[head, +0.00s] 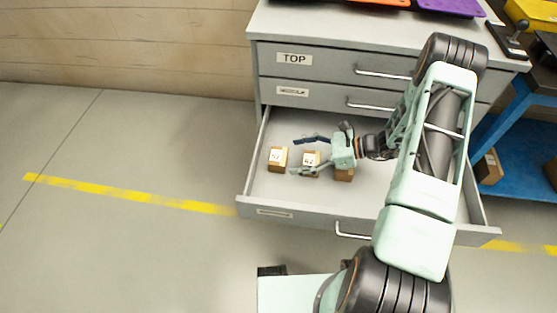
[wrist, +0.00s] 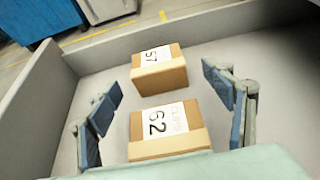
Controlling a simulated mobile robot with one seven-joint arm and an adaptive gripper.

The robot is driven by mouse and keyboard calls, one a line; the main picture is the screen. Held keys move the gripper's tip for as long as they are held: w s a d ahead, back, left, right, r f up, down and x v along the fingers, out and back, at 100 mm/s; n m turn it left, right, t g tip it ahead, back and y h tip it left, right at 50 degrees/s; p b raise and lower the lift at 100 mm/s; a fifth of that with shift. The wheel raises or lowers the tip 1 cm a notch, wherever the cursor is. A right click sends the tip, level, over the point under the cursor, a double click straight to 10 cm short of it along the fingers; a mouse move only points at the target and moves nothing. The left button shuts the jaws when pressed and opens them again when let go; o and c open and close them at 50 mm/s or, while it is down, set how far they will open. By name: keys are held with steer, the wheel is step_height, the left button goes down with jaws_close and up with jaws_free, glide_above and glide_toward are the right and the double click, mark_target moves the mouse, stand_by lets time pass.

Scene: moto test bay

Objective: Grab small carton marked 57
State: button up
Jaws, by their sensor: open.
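The small brown carton marked 57 (wrist: 158,76) stands in the open drawer, beyond the fingertips in the wrist view. In the head view it appears to be the leftmost carton (head: 277,160), its number hard to read there. A similar carton marked 62 (wrist: 168,133) is nearer the wrist camera, between the fingers; it is the middle carton (head: 311,163) in the head view. My gripper (head: 306,155) is open and empty, reaching left over the drawer. Its two blue-padded fingers (wrist: 162,98) are spread on either side of carton 62, short of carton 57.
A third carton (head: 343,175) is partly hidden under my gripper. The drawer (head: 255,213) has raised walls around the cartons; its floor is otherwise clear. Closed drawers, one labelled TOP (head: 294,58), stand above. A blue shelf unit (head: 515,172) is at right.

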mark_target(285, 157)
steer(key=x, duration=0.4)
steer(key=shift+s+a+f+b, duration=0.1)
steer(key=shift+a+f+b, duration=0.15)
steer(key=shift+f+b, duration=0.1)
steer(key=c, duration=1.3)
steer(key=shift+c, duration=0.3)
steer(key=shift+r, duration=0.15)
